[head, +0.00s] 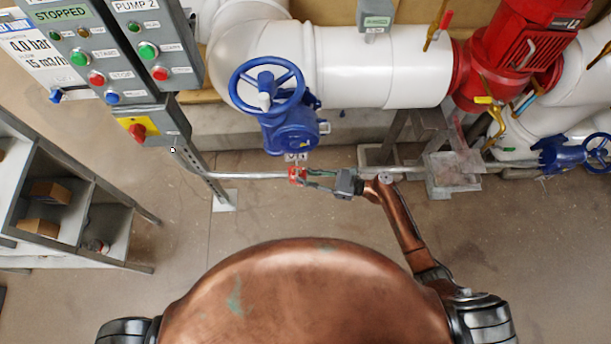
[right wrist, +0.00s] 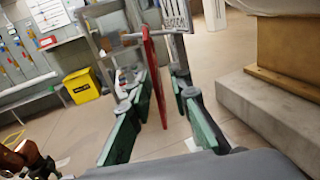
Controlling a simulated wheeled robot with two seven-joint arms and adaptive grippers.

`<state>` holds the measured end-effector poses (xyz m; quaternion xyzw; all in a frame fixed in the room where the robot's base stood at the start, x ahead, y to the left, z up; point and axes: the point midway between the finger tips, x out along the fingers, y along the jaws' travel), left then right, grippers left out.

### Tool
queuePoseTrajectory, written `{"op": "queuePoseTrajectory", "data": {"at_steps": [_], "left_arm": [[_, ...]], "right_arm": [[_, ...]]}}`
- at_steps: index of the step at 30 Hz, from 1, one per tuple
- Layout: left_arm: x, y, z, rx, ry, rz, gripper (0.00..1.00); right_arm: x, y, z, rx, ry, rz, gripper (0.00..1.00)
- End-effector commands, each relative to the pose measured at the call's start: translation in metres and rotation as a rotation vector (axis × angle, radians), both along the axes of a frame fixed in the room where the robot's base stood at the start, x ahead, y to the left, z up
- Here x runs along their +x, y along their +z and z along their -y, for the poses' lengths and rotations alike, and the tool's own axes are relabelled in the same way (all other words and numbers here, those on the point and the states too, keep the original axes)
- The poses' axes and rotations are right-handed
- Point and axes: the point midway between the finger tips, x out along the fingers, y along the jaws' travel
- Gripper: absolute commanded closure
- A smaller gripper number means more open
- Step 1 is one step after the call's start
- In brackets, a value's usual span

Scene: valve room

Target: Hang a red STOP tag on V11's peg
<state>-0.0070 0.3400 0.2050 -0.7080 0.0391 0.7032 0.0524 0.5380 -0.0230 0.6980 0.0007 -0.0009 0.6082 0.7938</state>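A red tag (right wrist: 155,80) hangs edge-on between the fingers of my right gripper (right wrist: 160,82); gaps show on both sides of its lower part. A grey peg (right wrist: 131,36) meets the tag's top edge, but I cannot tell whether it passes through a hole. A lettered plate (right wrist: 174,14) is beside it, too tilted to read. In the head view, the red tag (head: 297,174) is below the blue handwheel valve (head: 265,85), at the tips of my right gripper (head: 312,181). The right fingers look spread. My left gripper is out of view.
A grey pump control panel (head: 130,55) stands at upper left, with open shelves (head: 75,200) below it. White pipes (head: 370,65) and a red pump (head: 520,50) are behind. A yellow bin (right wrist: 82,86) stands in the wrist view. Floor in front is clear.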

Motion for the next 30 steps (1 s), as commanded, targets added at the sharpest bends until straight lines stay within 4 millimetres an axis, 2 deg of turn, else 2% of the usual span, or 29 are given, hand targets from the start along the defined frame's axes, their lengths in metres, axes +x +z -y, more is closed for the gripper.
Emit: {"op": "queuePoseTrajectory", "data": {"at_steps": [9, 13, 17, 24, 30], "left_arm": [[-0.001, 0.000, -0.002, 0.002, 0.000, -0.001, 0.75], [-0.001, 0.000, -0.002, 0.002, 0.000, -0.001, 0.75], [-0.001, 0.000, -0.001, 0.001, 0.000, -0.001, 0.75], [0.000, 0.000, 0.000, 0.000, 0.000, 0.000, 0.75], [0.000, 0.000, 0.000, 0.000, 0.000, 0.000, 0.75]], "right_arm": [[0.000, 0.000, 0.001, -0.001, 0.000, 0.000, 0.75], [-0.002, -0.001, 0.008, -0.002, -0.001, -0.001, 0.75], [-0.007, -0.001, 0.027, -0.003, -0.002, -0.002, 0.75], [-0.020, -0.001, 0.076, -0.002, -0.001, -0.001, 0.75], [-0.028, -0.001, 0.105, -0.001, -0.002, -0.001, 0.75]]}}
